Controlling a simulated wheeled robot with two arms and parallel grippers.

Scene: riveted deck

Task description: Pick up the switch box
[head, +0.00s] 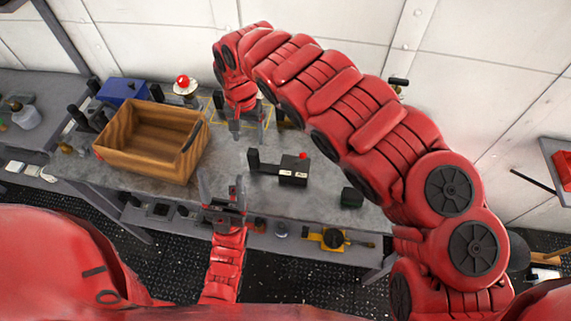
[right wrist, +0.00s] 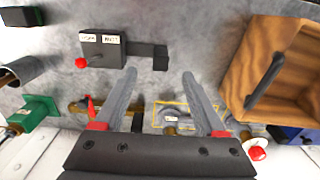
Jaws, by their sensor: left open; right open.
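The switch box (head: 293,171) is a dark box with a red knob, two pale labels and a black arm on its left side. It sits on the grey workbench, right of the middle. It also shows at the upper left of the right wrist view (right wrist: 103,50). My right gripper (head: 250,128) is open and empty over the bench, behind and left of the box. Its two fingers (right wrist: 160,76) show apart, with the switch box beyond them to the left. My left gripper (head: 222,190) is open and empty at the bench's front edge, left of the box.
A wooden crate (head: 128,164) stands on the bench at the left, with a blue box (head: 121,91) behind it. A red button on a white base (head: 185,86) is behind the crate. A small dark green block (head: 352,198) is right of the switch box. Bare bench surrounds the box.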

